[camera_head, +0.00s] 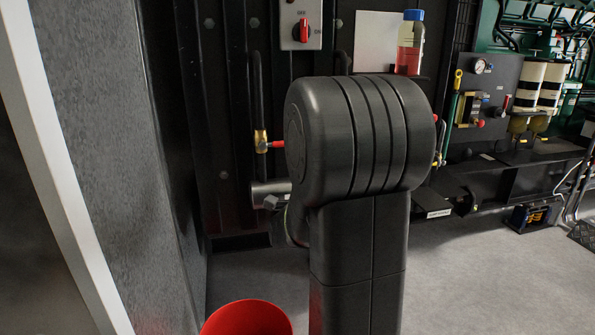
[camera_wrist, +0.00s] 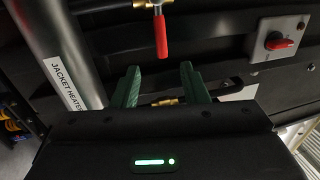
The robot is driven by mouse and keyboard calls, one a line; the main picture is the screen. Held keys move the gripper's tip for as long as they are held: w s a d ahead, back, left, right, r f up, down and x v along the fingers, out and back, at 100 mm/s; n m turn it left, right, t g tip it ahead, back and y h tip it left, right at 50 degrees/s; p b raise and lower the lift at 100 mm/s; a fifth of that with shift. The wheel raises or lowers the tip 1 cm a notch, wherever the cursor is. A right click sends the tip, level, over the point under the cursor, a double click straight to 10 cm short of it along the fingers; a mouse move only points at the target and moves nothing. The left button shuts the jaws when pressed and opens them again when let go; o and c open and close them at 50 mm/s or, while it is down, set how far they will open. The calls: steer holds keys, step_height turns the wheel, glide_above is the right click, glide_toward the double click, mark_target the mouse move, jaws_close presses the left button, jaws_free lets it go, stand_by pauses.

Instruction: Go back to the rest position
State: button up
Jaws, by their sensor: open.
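My gripper (camera_wrist: 160,88) shows in the wrist view with two green fingers apart and nothing held between them. A red-handled valve lever (camera_wrist: 160,35) hangs beyond the fingertips, apart from them. A brass fitting (camera_wrist: 166,101) shows low between the fingers. In the head view my own dark arm link fills the middle and hides my gripper. The red lever (camera_head: 276,144) on a brass valve (camera_head: 260,141) shows just left of my arm.
A red rotary switch (camera_head: 303,31) is on the panel above. A bottle of red fluid (camera_head: 409,45) stands behind my arm. A grey wall (camera_head: 135,130) is close on the left. A red bucket (camera_head: 247,319) is on the floor in front. Open floor (camera_head: 480,270) lies to the right.

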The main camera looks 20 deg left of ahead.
steer(key=shift+s+d+f, duration=0.15)
steer(key=shift+s+d, duration=0.2)
steer(key=shift+s, duration=0.25)
steer(key=b+x, duration=0.1)
steer(key=x, duration=1.3)
steer(key=shift+s, duration=0.1)
steer(key=p+v, duration=0.1)
steer(key=v, duration=1.3)
steer(key=shift+n, duration=0.4)
steer(key=x, duration=1.4)
steer(key=shift+r, duration=0.35)
steer(key=shift+r+n+y+p, duration=0.3)
steer(key=shift+n+p, duration=0.1)
steer(key=shift+n, duration=0.5)
